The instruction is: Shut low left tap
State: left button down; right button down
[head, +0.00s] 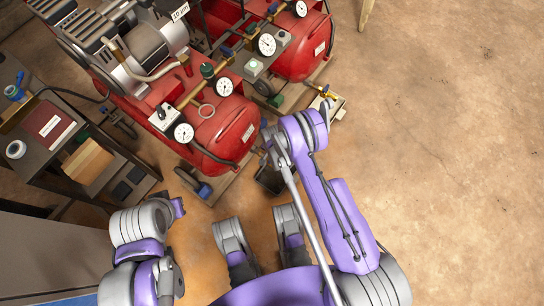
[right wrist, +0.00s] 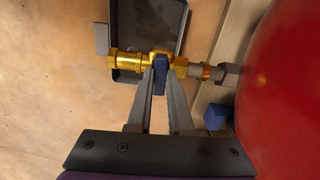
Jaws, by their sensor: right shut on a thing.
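The low tap is a brass valve (right wrist: 128,60) with a blue lever handle (right wrist: 160,76). It sits on a short pipe coming out of the red tank (right wrist: 285,90) at the right of the right wrist view. My right gripper (right wrist: 161,78) is shut on the blue handle, one grey finger on each side. The handle points from the brass body toward my palm, across the pipe line. In the head view my right arm reaches down by the end of the left red tank (head: 222,135), and the tap there is hidden. My left gripper's fingers do not show.
A dark tray (right wrist: 150,20) lies on the floor below the tap. A second red compressor (head: 300,45) stands behind. A dark shelf (head: 45,170) with a red book (head: 50,128) stands at the left. The floor (head: 450,150) at the right is open.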

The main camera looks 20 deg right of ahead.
jog(key=shift+m, duration=0.4)
jog(key=c, duration=0.8)
grip_release()
notch_tip(320, 180, up, 11)
jog(key=p, duration=0.2)
jog(key=shift+p, duration=0.35)
